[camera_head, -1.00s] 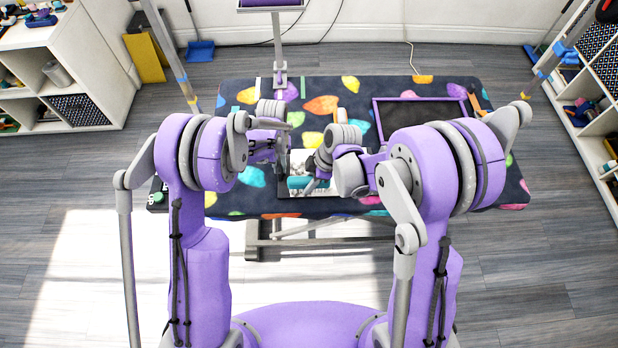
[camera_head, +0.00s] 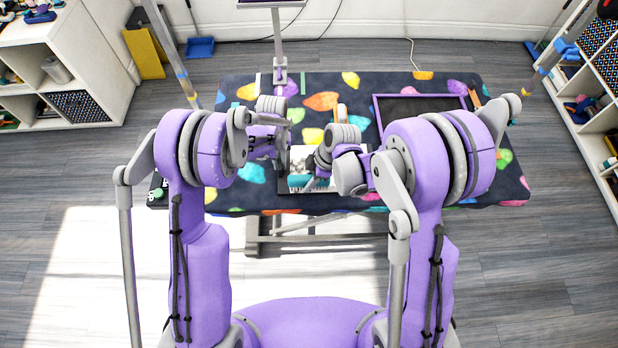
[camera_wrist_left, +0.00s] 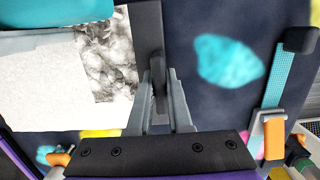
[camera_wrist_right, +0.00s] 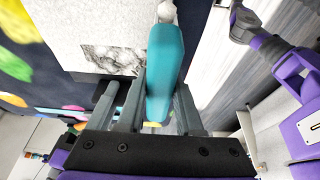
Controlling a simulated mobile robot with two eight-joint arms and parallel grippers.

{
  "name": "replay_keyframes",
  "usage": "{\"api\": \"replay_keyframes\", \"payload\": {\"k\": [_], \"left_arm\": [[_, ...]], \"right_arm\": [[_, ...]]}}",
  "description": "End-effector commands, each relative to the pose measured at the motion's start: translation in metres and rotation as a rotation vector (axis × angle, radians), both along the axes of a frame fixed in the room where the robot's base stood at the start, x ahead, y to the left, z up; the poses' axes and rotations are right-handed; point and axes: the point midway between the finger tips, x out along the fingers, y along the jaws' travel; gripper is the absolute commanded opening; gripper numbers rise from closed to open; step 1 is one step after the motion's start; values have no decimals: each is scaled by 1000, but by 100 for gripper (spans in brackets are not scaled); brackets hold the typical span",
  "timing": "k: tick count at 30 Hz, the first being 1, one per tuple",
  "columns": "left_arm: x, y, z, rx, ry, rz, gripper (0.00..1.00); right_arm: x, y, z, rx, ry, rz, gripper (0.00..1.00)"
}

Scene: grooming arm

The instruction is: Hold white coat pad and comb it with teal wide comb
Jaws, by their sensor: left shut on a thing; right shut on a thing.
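The white coat pad (camera_head: 299,156) lies on the patterned table in front of me, partly hidden by my arms. In the left wrist view its pale face (camera_wrist_left: 45,80) has a grey, marbled patch along one side and a dark border. My left gripper (camera_wrist_left: 160,85) is shut on that dark border. My right gripper (camera_wrist_right: 160,95) is shut on the teal wide comb (camera_wrist_right: 166,70). The comb also shows at the pad's near part in the head view (camera_head: 300,181) and at the top left of the left wrist view (camera_wrist_left: 50,12). Whether its teeth touch the coat is hidden.
The table (camera_head: 230,195) has a dark cover with coloured spots. A purple-rimmed dark tray (camera_head: 376,108) lies at the back right. A post (camera_head: 279,55) stands at the back edge. A teal strap (camera_wrist_left: 277,80) with an orange part lies beside the pad. The table's right front is clear.

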Motion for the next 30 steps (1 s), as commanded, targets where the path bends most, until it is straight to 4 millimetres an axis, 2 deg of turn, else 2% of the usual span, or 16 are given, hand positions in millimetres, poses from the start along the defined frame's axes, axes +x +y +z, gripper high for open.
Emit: {"api": "replay_keyframes", "payload": {"k": [13, 24, 30], "left_arm": [[0, 0, 0, 0, 0, 0, 0], [0, 0, 0, 0, 0, 0, 0], [0, 0, 0, 0, 0, 0, 0]], "right_arm": [[3, 0, -7, 0, 0, 0, 0], [55, 0, -8, -1, 0, 0, 0], [62, 0, -8, -1, -1, 0, 0]]}}
